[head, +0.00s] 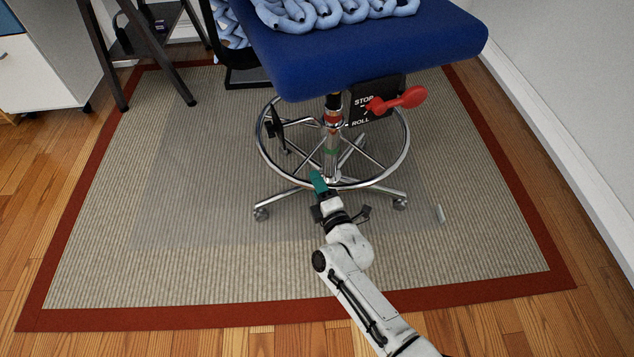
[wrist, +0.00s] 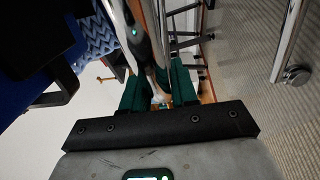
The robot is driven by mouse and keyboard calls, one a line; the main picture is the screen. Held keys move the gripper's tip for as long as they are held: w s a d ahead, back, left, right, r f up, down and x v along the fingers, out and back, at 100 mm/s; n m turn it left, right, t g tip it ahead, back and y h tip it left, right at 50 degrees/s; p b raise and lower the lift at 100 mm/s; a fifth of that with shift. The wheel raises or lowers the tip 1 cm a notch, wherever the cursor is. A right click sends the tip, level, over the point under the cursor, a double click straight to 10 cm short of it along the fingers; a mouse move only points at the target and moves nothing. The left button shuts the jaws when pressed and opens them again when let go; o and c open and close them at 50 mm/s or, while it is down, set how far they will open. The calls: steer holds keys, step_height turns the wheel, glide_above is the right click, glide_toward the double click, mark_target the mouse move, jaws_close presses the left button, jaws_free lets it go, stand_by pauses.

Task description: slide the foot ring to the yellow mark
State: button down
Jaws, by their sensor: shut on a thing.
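The foot ring (head: 408,150) is a chrome hoop with spokes around the central column (head: 331,165) of a blue-seated chair. It sits low, just above the star base. The column carries a red band (head: 332,120) near the top and a green band (head: 331,152) lower down; I cannot clearly make out a yellow mark. My gripper (head: 318,183) has its teal fingers shut on the near front of the ring. In the wrist view the teal fingers (wrist: 159,88) close around a chrome tube, partly hidden between them.
A red lever (head: 400,100) juts from a black plate marked STOP and ROLL (head: 362,104) under the blue seat (head: 360,50). Castered legs (head: 262,213) spread below the ring. The front rug is clear.

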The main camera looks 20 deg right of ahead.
steer(key=shift+w+r, duration=0.1)
steer(key=shift+r, duration=0.1)
step_height(320, 180, down, 6)
steer(key=b, duration=0.4)
steer(key=shift+f, duration=0.1)
steer(key=c, duration=1.2)
jaws_free()
steer(key=shift+o, duration=1.2)
steer(key=s+p, duration=0.3)
steer(key=s, duration=0.7)
steer(key=shift+s+f+p, duration=0.25)
steer(key=shift+s+p, duration=0.15)
